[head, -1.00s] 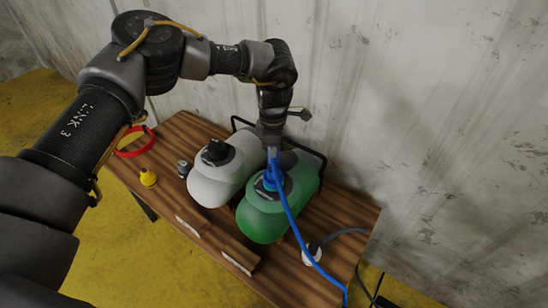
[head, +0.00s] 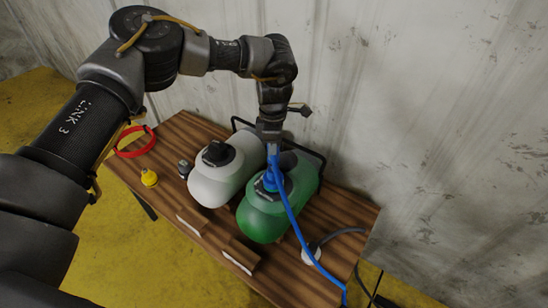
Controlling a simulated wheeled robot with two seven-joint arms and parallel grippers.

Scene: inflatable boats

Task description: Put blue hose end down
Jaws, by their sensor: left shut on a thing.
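My left gripper (head: 271,145) points down above the green tank (head: 262,220) and is shut on the blue hose (head: 287,205) near its end. The hose end is at the dark cap on top of the green tank; I cannot tell whether it is inserted or only touching. From there the hose runs down over the front of the tank and off the table's right end. My right gripper is not in view.
A white tank (head: 210,188) with a black cap stands left of the green one on the wooden table (head: 175,130). A red ring (head: 135,153), a yellow fitting (head: 149,178) and a small metal part (head: 184,169) lie at left. A wall stands behind.

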